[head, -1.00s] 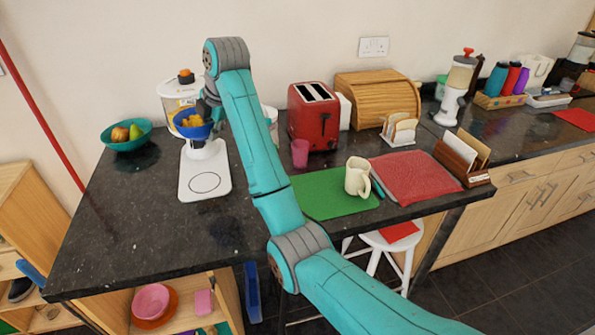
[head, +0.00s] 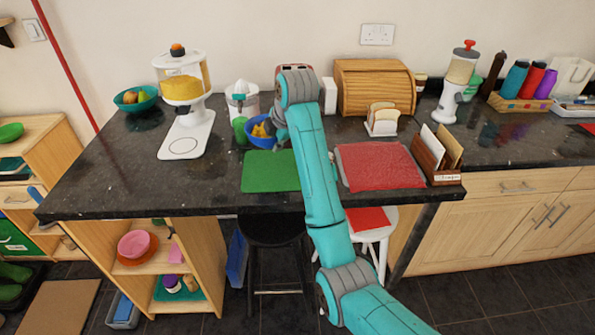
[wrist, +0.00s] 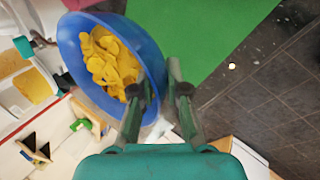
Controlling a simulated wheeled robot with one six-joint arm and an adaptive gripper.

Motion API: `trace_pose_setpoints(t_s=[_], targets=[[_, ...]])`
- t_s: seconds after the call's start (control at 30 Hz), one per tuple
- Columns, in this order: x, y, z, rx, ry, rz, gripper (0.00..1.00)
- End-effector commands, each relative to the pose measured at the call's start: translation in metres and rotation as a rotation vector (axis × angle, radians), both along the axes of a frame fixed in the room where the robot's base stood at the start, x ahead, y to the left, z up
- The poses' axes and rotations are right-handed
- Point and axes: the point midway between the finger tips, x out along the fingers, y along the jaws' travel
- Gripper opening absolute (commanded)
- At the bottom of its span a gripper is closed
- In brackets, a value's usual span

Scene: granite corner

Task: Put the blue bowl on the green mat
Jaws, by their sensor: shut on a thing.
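The blue bowl (head: 260,142), filled with yellow pieces, is held in the air near the back edge of the green mat (head: 270,172). My gripper (wrist: 157,92) is shut on the bowl's rim in the wrist view, where the bowl (wrist: 148,48) fills the left and seems slightly tilted. The mat (wrist: 205,30) shows beside the bowl in that view, and its visible part is bare. In the head view my arm hides the fingertips and the mat's right side.
A yellow-filled dispenser (head: 182,85), a juicer (head: 241,100) and a green object (head: 240,130) stand left of the bowl. A red mat (head: 380,166) and a letter holder (head: 436,160) lie to the right. The dark counter (head: 200,178) left of the green mat is clear.

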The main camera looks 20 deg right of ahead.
Motion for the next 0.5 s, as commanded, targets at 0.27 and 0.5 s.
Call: trace_pose_setpoints(t_s=[0.27, 0.5], targets=[[-0.001, 0.000, -0.047, 0.000, 0.004, -0.001, 0.00], [-0.001, 0.000, -0.064, 0.000, 0.003, -0.001, 0.00]])
